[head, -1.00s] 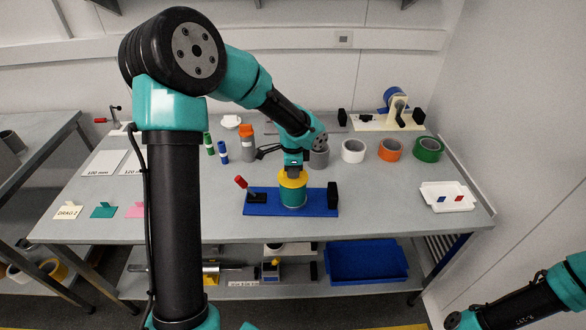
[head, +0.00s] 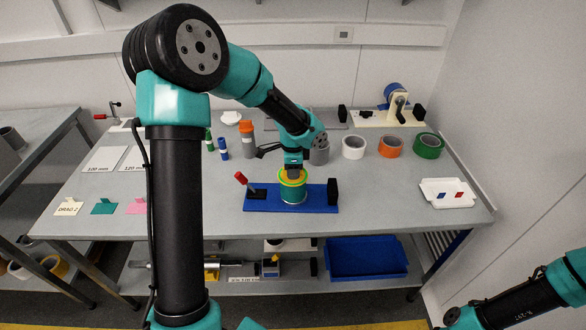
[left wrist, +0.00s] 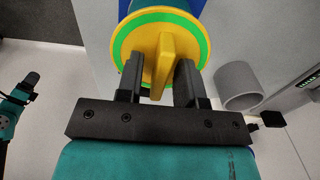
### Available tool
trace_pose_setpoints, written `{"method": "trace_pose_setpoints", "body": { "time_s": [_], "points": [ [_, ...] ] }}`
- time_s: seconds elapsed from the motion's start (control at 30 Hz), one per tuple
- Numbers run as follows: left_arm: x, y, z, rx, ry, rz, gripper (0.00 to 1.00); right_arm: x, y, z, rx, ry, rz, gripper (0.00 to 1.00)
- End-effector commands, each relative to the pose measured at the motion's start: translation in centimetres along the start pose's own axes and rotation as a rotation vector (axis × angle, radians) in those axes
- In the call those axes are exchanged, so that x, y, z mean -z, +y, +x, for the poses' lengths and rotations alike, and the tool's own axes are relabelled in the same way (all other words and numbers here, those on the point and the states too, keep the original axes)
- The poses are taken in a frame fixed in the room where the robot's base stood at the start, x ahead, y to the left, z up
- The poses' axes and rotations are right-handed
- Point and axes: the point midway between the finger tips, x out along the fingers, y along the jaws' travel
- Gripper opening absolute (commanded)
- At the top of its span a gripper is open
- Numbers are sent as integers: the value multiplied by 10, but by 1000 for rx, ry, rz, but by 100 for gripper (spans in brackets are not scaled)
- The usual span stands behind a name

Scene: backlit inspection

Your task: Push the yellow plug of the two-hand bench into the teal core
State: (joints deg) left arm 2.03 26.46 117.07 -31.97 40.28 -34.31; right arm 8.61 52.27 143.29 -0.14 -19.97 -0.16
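The yellow plug (left wrist: 149,53) sits in the top of the teal core (head: 292,193), with a green rim showing around it. The core stands on the blue base (head: 318,203) of the two-hand bench. In the left wrist view a yellow tab rises from the plug. My left gripper (left wrist: 162,75) is above the plug with its fingers on either side of this tab; a gap shows beside the tab, so the fingers look open. How deep the plug sits is hidden. My right arm (head: 520,300) shows at lower right; its gripper is out of view.
A red-handled lever (head: 241,178) stands left of the core and a black block (head: 333,191) right of it. A grey roll (head: 319,156), white roll (head: 353,148) and orange roll (head: 390,146) stand behind. A white tray (head: 433,204) lies at right.

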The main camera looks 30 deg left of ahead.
Motion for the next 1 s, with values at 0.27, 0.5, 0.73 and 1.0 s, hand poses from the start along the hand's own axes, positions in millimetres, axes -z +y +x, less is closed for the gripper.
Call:
{"method": "trace_pose_setpoints", "body": {
  "time_s": [0.27, 0.5, 0.73, 1.0],
  "points": [
    [0, 0, 0, 0, 0, 0, 42, 0, 0, 0, 0, 0, 0, 62],
    [1, 0, -11, 2, 1, -1, 42, 0, 0, 0, 0, 0, 0, 62],
    [0, -1, -46, 4, 2, -1, 42, 0, 0, 0, 0, 0, 0, 62],
    [1, 0, -98, 4, 3, 0, 42, 0, 0, 0, 0, 0, 0, 62]
  ]
}}
